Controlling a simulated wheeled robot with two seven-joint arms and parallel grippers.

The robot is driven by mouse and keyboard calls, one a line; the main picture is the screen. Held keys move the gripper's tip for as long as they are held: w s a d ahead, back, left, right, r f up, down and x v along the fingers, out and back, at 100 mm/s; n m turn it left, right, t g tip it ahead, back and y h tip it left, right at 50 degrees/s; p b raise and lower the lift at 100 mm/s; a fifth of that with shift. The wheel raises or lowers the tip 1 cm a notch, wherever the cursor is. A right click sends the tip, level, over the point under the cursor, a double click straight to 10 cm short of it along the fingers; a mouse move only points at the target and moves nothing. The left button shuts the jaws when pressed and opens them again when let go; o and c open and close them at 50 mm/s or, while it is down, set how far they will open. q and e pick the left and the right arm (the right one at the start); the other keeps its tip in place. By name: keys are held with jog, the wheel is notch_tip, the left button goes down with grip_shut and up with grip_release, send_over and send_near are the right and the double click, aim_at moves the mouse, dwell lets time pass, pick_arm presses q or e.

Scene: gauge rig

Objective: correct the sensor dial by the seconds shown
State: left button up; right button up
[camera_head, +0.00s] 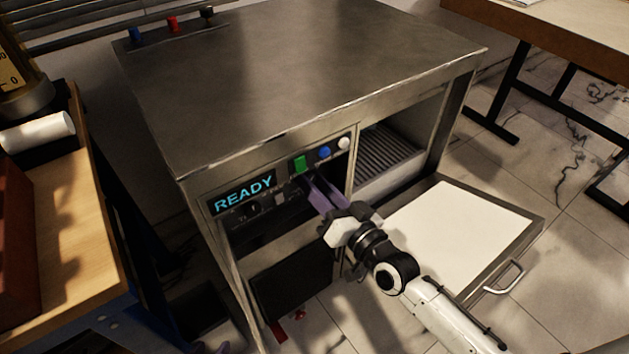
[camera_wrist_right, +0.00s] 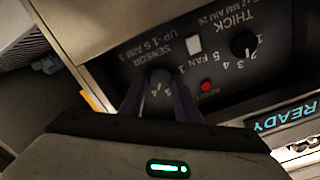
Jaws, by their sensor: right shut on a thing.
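The sensor dial (camera_wrist_right: 160,77) is a dark round knob on the black control panel, below an upside-down label reading SENSOR, "UP -1 S" and what looks like "AIM 3". My right gripper (camera_wrist_right: 158,88) is shut on it, with a purple finger at each side. The dial's pointer is largely hidden. In the head view the right gripper (camera_head: 311,188) reaches the panel from the lower right and covers the dial. The display (camera_head: 244,194) reads READY in blue letters. My left gripper is not in view.
A second knob (camera_wrist_right: 245,43), labelled THICK, and a red button (camera_wrist_right: 206,86) share the panel. Green (camera_head: 300,164), blue (camera_head: 324,152) and white buttons (camera_head: 344,143) sit above. A wooden table (camera_head: 70,220) stands at the left.

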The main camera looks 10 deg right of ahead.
pick_arm(q)
jog(key=shift+r, duration=0.1)
pick_arm(e)
jog(key=shift+m, duration=0.6)
pick_arm(q)
jog(key=shift+a, duration=0.1)
pick_arm(e)
jog(key=o, duration=1)
jog(key=shift+s+d, duration=0.1)
pick_arm(q)
jog(key=shift+a+r+p, duration=0.1)
jog(key=shift+r+p, duration=0.2)
jog(key=shift+p, duration=0.65)
pick_arm(e)
jog(key=v, duration=1)
